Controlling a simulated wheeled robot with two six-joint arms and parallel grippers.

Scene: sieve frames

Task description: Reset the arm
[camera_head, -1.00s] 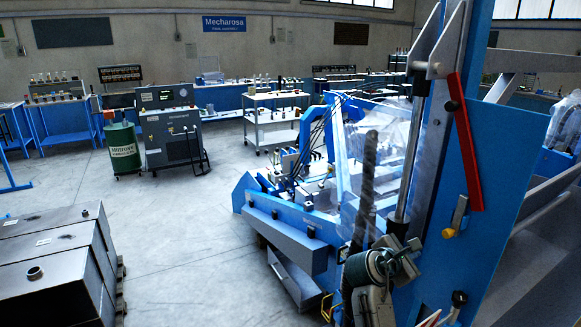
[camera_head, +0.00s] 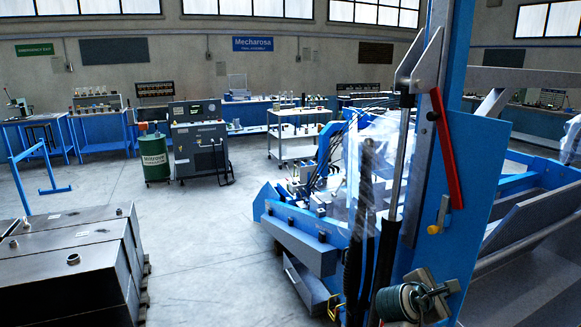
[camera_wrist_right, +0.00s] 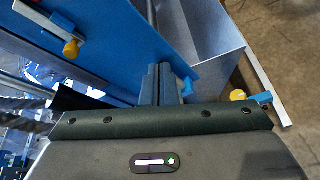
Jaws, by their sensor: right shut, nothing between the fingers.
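My right gripper (camera_wrist_right: 160,84) shows in the right wrist view as two dark fingers side by side above the dark wrist housing. It is shut and empty. A blue panel (camera_wrist_right: 120,35) lies beyond the fingers; I cannot tell whether they touch it. A latch with a yellow-orange knob (camera_wrist_right: 71,48) is at upper left, apart from the fingers. A second yellow knob (camera_wrist_right: 238,95) is to their right. My left gripper is in neither view.
A blue machine with an upright plate (camera_head: 490,200) and red lever (camera_head: 447,150) stands close on the right. Dark metal boxes (camera_head: 75,262) stand at lower left. The grey floor (camera_head: 200,240) between is clear.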

